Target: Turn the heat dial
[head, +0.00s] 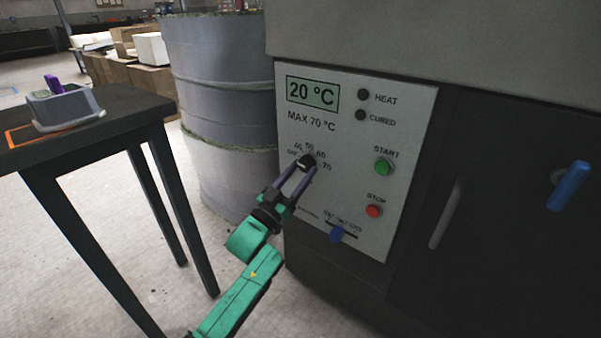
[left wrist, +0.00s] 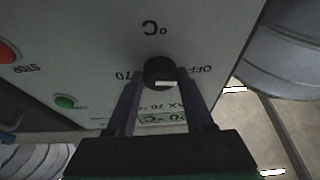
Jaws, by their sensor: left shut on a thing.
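The heat dial (head: 306,161) is a small black knob on the light grey control panel (head: 405,115), ringed by temperature marks from OFF to 70. My left gripper (head: 304,168) is shut on the dial, with one purple finger on each side. In the left wrist view the dial (left wrist: 160,73) sits between the fingertips of the gripper (left wrist: 161,78), and a white mark shows on it. The panel appears upside down there. The display (head: 312,93) reads 20 °C. The HEAT lamp (head: 363,94) and CURED lamp (head: 360,115) look dark. My right gripper is out of view.
A green START button (head: 383,167) and red STOP button (head: 374,211) lie right of the dial. A blue slider (head: 337,234) is below. A blue door handle (head: 571,187) sticks out at right. A black table (head: 90,128) and grey drum (head: 222,90) stand left.

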